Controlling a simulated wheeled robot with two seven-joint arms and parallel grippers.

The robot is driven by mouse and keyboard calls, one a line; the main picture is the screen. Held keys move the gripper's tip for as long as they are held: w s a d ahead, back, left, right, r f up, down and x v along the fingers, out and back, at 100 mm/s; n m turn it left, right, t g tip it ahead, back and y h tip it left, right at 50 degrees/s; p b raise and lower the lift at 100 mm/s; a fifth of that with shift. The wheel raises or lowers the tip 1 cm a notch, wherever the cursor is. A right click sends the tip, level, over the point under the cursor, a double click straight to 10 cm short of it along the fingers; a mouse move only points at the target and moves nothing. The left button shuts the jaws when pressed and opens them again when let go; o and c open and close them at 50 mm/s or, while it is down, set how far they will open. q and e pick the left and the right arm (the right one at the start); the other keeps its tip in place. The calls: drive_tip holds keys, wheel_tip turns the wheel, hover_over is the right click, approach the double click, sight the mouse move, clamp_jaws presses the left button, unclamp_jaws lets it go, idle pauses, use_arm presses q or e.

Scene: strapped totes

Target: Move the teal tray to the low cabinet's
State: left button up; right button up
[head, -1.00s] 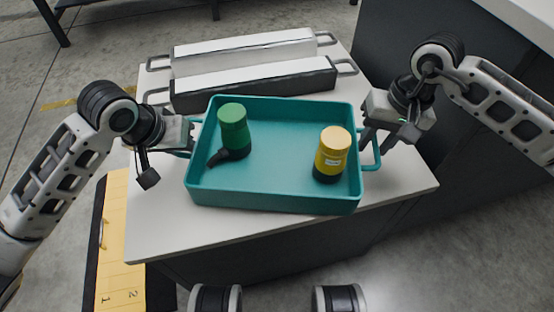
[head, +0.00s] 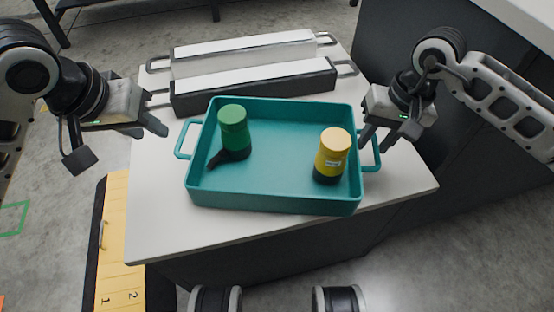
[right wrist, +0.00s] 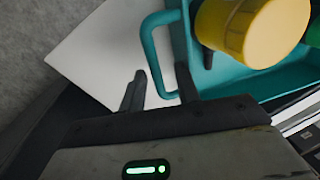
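The teal tray (head: 275,198) sits flat on the white-topped cabinet. It holds a green-lidded dark container (head: 233,130) and a yellow container with a black base (head: 331,155). My left gripper (head: 145,128) is open and empty, up and left of the tray's left handle (head: 184,142), apart from it. My right gripper (head: 376,138) is at the tray's right handle (head: 376,152). In the right wrist view its fingers (right wrist: 160,90) are spread, with the handle's near end (right wrist: 163,94) between them and a gap to the left finger; contact cannot be told.
Two long cases with end handles, one light (head: 245,52) and one dark (head: 255,88), lie behind the tray on the cabinet top (head: 160,215). A yellow numbered drawer or board (head: 118,245) is at lower left. A dark tall unit (head: 450,60) stands at right.

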wheel_tip(320, 180, up, 9)
idle(0.3)
idle(0.4)
